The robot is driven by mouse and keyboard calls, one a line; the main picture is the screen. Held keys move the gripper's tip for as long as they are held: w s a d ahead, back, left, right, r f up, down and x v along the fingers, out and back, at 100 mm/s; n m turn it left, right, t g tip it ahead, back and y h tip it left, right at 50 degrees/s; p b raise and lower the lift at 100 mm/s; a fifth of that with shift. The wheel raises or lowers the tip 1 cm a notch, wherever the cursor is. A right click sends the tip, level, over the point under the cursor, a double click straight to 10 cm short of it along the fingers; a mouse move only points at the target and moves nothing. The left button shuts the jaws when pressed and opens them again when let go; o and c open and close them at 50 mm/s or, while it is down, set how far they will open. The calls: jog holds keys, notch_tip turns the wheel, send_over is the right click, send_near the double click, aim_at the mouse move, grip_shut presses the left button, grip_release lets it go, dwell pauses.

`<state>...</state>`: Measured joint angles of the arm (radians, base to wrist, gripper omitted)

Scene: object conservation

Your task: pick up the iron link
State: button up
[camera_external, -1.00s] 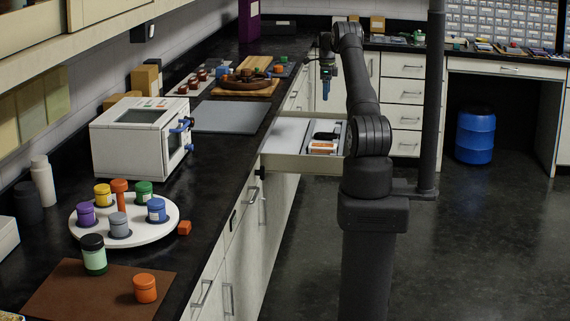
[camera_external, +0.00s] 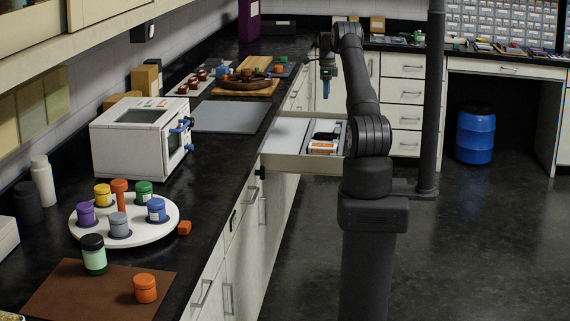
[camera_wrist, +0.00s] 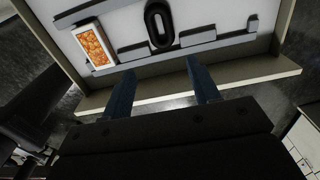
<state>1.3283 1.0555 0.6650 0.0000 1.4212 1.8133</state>
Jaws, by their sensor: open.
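A black oval link with a slot through its middle, which looks like the iron link (camera_wrist: 153,24), lies in an open drawer. In the outside view the dark link (camera_external: 325,136) shows small in the same drawer (camera_external: 285,164). My gripper (camera_wrist: 160,85) is open and empty, with two blue fingers apart over the drawer's front edge in the wrist view. The link lies beyond the fingertips, between them from left to right, and does not touch them. In the outside view my gripper (camera_external: 326,97) points down above the drawer.
An orange-and-white box (camera_wrist: 95,46) lies left of the link in the drawer. Low grey dividers (camera_wrist: 146,50) run beside the link. The dark counter (camera_external: 215,185) stands left of the drawer.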

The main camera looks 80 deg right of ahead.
jog(key=c, duration=0.5)
send_over(326, 135)
jog(key=f, duration=0.8)
jog(key=w+f, duration=0.1)
jog(key=f, duration=0.3)
jog(key=shift+a+f, duration=0.15)
jog(key=shift+a, duration=0.05)
jog(key=shift+s+d+f, duration=0.1)
jog(key=shift+s+f, duration=0.1)
jog(key=shift+f, duration=1.1)
jog(key=shift+s+d+f, duration=0.1)
jog(key=shift+s+f, duration=0.1)
jog(key=shift+f, duration=1.1)
